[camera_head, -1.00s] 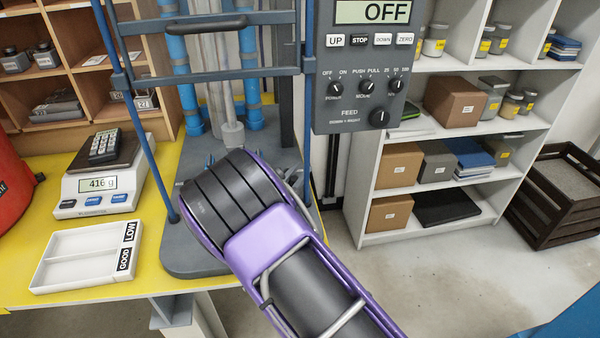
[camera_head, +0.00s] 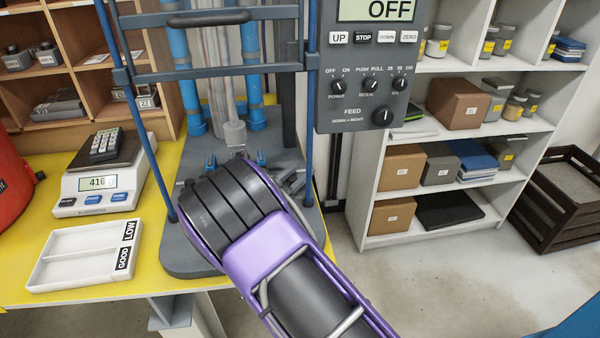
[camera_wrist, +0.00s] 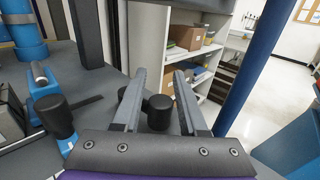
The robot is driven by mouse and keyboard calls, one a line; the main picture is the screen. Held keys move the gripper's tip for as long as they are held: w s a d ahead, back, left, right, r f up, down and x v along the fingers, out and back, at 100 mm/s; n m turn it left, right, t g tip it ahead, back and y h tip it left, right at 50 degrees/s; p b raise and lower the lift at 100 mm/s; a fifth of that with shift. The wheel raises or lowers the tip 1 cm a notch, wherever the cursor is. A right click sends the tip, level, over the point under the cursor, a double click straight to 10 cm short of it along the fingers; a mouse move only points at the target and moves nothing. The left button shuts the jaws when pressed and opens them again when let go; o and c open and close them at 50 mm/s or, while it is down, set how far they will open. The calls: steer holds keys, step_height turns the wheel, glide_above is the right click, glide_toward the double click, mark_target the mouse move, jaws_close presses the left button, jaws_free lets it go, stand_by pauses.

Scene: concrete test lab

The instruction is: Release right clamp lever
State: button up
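In the wrist view my gripper (camera_wrist: 160,80) is open, its two grey fingers spread apart over the dark base plate. A black cylindrical knob (camera_wrist: 158,112), apparently the right clamp lever's, shows between the fingers; I cannot tell whether they touch it. Another black part shows just left of the left finger. A second clamp with a blue body (camera_wrist: 42,82) and black knob (camera_wrist: 53,116) stands at the left. In the head view my wrist hides most of the clamp area, but a blue clamp part (camera_head: 262,157) shows behind it on the base plate (camera_head: 190,258).
The test stand has blue uprights and a crossbar (camera_head: 215,73). Its control panel (camera_head: 364,85) reads OFF. A scale (camera_head: 100,190) and white tray (camera_head: 85,258) sit on the yellow table at left. A white shelf (camera_head: 460,135) stands at right, with clear floor before it.

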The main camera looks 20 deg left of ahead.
steer(key=shift+s, duration=0.1)
steer(key=v, duration=1.7)
steer(key=shift+s, duration=0.15)
